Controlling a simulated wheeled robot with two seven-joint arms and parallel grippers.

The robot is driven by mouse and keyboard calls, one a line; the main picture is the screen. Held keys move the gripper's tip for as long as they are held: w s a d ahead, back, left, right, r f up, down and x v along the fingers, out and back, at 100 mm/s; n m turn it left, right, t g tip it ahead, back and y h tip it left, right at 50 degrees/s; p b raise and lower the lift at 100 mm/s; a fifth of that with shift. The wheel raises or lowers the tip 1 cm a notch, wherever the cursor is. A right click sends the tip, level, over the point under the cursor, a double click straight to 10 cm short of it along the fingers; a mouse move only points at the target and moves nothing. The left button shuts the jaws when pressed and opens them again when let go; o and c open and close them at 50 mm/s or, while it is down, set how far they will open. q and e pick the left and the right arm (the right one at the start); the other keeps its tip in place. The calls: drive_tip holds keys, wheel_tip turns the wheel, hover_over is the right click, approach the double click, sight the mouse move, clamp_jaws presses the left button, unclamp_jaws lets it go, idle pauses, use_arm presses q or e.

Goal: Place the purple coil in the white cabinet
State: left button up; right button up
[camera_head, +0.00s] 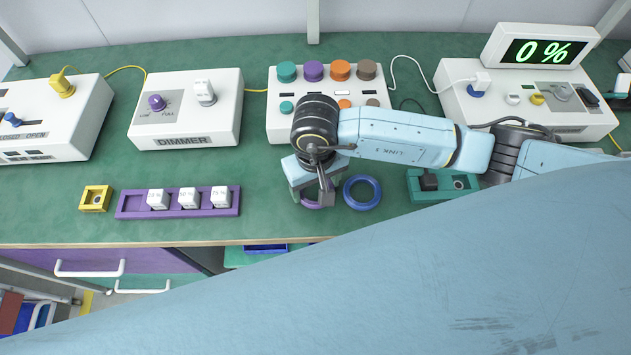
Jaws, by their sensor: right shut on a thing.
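The purple coil (311,203) is a ring at the front middle of the green table, partly hidden by my right gripper. My right gripper (318,196) points down and is shut on the purple coil. I cannot tell whether the coil touches the table. A white box (276,121) with green, purple, orange and brown knobs stands behind the gripper, partly covered by my right arm. I cannot tell whether it is the white cabinet. My left gripper is not in view.
A blue coil (362,192) lies just right of the gripper. A purple tray (133,207) with white blocks and a yellow block (95,198) are to the left. A white dimmer box (187,122) and a display reading 0 % (540,52) stand behind. A green tray (414,183) is to the right.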

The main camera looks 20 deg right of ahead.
drive_tip(key=shift+f, duration=0.1)
drive_tip(key=o, duration=0.9)
drive_tip(key=shift+o, duration=0.2)
